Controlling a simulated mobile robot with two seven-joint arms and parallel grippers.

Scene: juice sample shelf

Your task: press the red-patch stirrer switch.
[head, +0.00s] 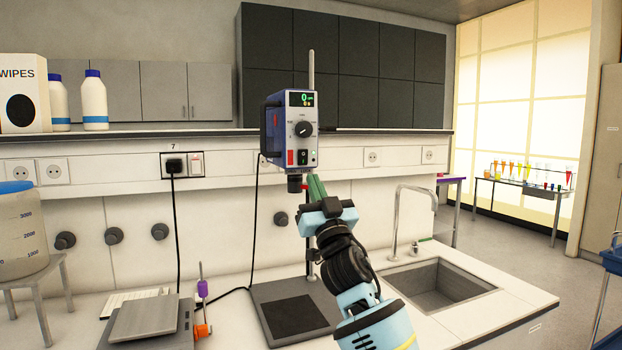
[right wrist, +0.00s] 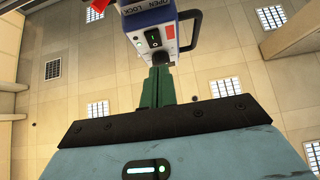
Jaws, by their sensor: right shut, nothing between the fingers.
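The stirrer (head: 290,130) is a blue and grey box on an upright rod, with a lit display reading 0 and a black knob. Low on its front are a red patch (head: 291,157) and a small black switch (head: 303,157) beside it. In the right wrist view the switch (right wrist: 152,38) shows a green mark, with the red patch (right wrist: 170,32) to its right. My right gripper (head: 313,180) has green fingers, shut and empty, pointing up just below the stirrer's front. The fingers (right wrist: 157,82) also show in the wrist view; I cannot tell whether they touch the stirrer. My left gripper is not in view.
Below the stirrer is a dark base plate (head: 295,313). A sink (head: 438,284) with a tap is to the right. A scale (head: 150,318) and a plugged-in cable (head: 177,230) are to the left. A shelf ledge (head: 210,148) runs behind the stirrer.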

